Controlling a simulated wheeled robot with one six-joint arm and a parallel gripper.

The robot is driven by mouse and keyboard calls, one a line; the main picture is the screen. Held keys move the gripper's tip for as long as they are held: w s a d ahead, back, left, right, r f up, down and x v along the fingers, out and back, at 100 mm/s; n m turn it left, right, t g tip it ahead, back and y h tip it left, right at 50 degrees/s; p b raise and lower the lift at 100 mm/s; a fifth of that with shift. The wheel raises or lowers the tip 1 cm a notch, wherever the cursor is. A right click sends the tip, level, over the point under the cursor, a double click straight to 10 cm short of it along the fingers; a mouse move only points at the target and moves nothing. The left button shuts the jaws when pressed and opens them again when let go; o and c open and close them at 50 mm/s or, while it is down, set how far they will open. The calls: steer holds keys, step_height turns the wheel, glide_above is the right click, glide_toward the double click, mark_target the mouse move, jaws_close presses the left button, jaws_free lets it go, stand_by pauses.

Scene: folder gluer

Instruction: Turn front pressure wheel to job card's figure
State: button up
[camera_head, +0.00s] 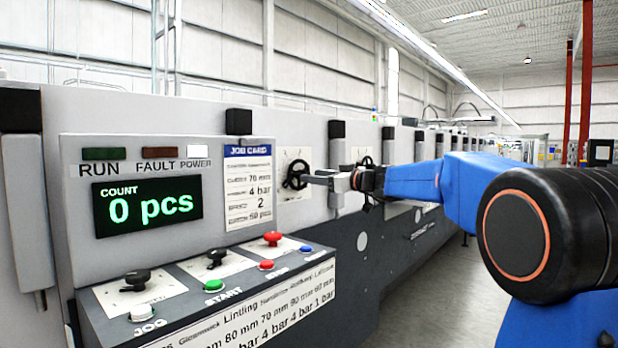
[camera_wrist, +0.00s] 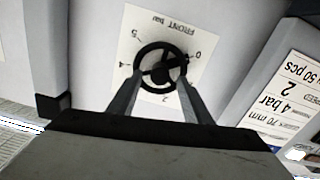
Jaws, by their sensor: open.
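The front pressure wheel (camera_wrist: 153,48) is a black handwheel on a white plate (camera_wrist: 130,30) marked "FRONT bar", upside down in the wrist view. A dark spoke or handle on it points toward the 0 mark; the exact reading is unclear. In the head view the wheel (camera_head: 294,175) stands on the machine's side. My gripper (camera_wrist: 160,88) is open, one finger at each side of the wheel's near rim. Contact cannot be told. In the head view my gripper (camera_head: 315,179) is right beside the wheel. The job card (camera_head: 248,188) reads 4 bar; it also shows in the wrist view (camera_wrist: 278,95).
A control panel (camera_head: 75,220) shows "0 pcs" on its display (camera_head: 148,207). Below are a green start button (camera_head: 213,285), a red mushroom button (camera_head: 273,238) and black knobs. Open floor (camera_head: 425,290) lies along the machine.

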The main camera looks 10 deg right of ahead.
steer(key=shift+x, duration=1.55)
steer(key=c, duration=1.1)
steer(key=shift+o, duration=0.2)
steer(key=shift+m, duration=0.3)
